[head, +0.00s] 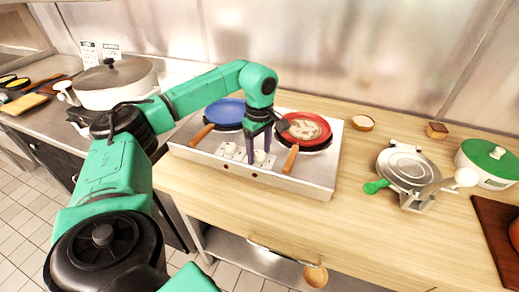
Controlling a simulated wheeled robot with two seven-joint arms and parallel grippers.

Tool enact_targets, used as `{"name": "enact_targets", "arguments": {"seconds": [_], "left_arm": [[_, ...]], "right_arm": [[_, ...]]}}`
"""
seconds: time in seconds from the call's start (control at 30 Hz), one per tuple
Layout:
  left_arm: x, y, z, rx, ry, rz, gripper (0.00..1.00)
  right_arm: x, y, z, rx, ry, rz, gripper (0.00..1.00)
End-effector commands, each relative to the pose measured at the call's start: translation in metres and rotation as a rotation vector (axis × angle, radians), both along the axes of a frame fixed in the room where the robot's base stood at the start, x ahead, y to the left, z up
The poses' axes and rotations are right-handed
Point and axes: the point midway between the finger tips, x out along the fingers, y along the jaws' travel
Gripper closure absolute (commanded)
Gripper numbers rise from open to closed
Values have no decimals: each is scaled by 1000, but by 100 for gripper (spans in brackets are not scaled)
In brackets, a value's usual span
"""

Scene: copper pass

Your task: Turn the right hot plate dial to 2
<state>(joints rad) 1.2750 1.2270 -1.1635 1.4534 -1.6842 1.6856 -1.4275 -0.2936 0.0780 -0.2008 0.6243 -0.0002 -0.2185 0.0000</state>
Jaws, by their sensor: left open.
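The silver double hot plate (318,184) stands on the wooden counter. A blue pan (226,111) sits on its left side and a red pan (309,131) with pale food in it sits on its right side. The right dial (260,156) is a small white knob on the front of the hot plate; the left dial (231,148) is beside it. My left gripper (259,148) points down at the right dial, open, with its dark fingers apart close to the knob. I cannot tell whether they touch it. The dial's setting is too small to read. My right gripper is out of view.
The red pan's wooden handle (291,158) juts forward close to the right of my left gripper. A waffle-iron-like appliance (405,170) and a green-lidded pot (488,162) stand at the right. A large lidded pot (115,85) stands at the left. Bare counter lies right of the hot plate.

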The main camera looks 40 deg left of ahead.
Motion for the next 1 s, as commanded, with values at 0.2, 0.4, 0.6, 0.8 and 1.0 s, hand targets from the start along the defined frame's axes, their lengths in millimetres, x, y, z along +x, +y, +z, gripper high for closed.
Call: {"name": "enact_targets", "arguments": {"seconds": [0.2, 0.4, 0.6, 0.8, 1.0], "left_arm": [[0, 0, 0, 0, 0, 0, 78], [0, 0, 0, 0, 0, 1, 100], [0, 0, 1, 0, 0, 28, 100], [1, 0, 1, 0, 0, 114, 100], [1, -1, 2, -2, -1, 265, 100]], "right_arm": [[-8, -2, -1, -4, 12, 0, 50], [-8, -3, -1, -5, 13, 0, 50], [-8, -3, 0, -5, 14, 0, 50], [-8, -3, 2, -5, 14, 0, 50], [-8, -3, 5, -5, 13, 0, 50]]}}
